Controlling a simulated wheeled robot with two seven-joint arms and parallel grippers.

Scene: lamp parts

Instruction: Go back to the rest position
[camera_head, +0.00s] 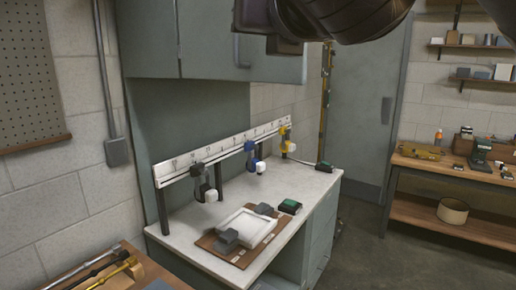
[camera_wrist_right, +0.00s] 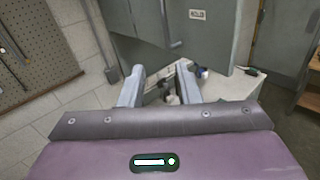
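My right gripper (camera_wrist_right: 160,84) shows in the right wrist view with its two grey fingers apart and nothing between them. It points toward the cabinet and the counter. In the head view a dark arm part of mine hangs across the top, and no fingertips can be made out there. My left gripper is in neither view. A white rail (camera_head: 222,151) above the counter holds a dark lamp part with a white end (camera_head: 207,189), a blue one (camera_head: 254,158) and a yellow one (camera_head: 286,142).
The white counter (camera_head: 190,232) carries a brown board (camera_head: 213,243) with a white tray (camera_head: 249,224) and grey blocks (camera_head: 226,239). A green-topped box (camera_head: 290,206) stands beside it. Grey cabinets (camera_head: 150,40) hang above. A wooden bench (camera_head: 440,168) stands right, across open floor (camera_head: 365,240).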

